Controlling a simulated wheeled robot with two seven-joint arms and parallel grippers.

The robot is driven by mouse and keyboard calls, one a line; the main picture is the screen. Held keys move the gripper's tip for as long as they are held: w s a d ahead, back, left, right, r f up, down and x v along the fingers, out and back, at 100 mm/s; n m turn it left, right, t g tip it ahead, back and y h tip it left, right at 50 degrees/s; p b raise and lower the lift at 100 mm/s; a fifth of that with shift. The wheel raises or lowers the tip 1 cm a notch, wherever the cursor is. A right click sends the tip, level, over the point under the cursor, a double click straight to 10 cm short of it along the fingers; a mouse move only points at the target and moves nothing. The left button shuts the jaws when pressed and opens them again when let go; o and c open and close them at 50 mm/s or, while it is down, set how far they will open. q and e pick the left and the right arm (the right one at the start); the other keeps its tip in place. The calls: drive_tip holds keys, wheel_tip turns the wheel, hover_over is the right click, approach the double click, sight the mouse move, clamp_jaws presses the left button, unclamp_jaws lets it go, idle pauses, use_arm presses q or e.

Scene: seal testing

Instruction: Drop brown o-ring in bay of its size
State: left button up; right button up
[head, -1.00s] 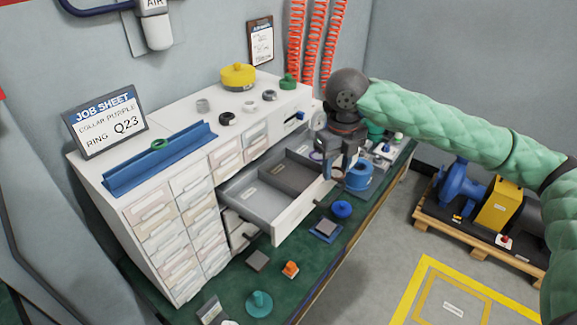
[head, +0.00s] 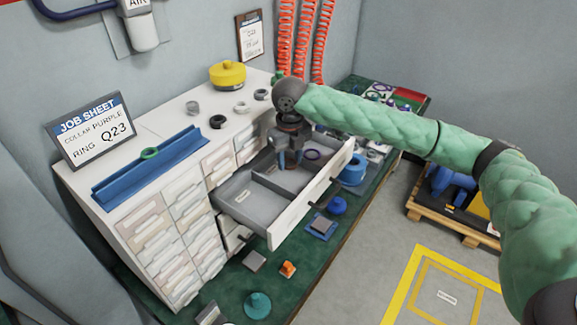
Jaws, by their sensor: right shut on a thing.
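My right gripper (head: 290,163) points down over the open grey drawer (head: 292,212), low above its middle divider. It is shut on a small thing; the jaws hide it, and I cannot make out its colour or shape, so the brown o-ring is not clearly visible. The drawer has grey dividers making several bays. The near bay (head: 250,203) looks empty and has a small label I cannot read. My left gripper is not in view.
The white cabinet (head: 155,130) carries a job sheet (head: 90,130), a blue rail (head: 150,168) with a green ring, several dark and grey rings and a yellow-lidded pot (head: 227,76). Blue and orange parts lie on the green bench beside the drawer.

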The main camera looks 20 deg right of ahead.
sight(288, 179)
drive_tip(key=shift+w+a+f, duration=0.1)
drive_tip(key=shift+w+a, duration=0.05)
drive_tip(key=shift+f, duration=0.6)
wheel_tip(288, 179, down, 3)
drive_tip(key=shift+r+p, duration=0.15)
drive_tip(key=shift+p, duration=0.45)
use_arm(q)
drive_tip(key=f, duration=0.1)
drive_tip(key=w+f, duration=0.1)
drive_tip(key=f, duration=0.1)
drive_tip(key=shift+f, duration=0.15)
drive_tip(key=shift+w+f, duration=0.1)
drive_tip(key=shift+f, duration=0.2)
use_arm(e)
drive_tip(key=shift+f, duration=0.45)
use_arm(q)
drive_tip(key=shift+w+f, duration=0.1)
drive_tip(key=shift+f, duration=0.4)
use_arm(e)
drive_tip(key=shift+f, duration=0.25)
drive_tip(key=o, duration=1)
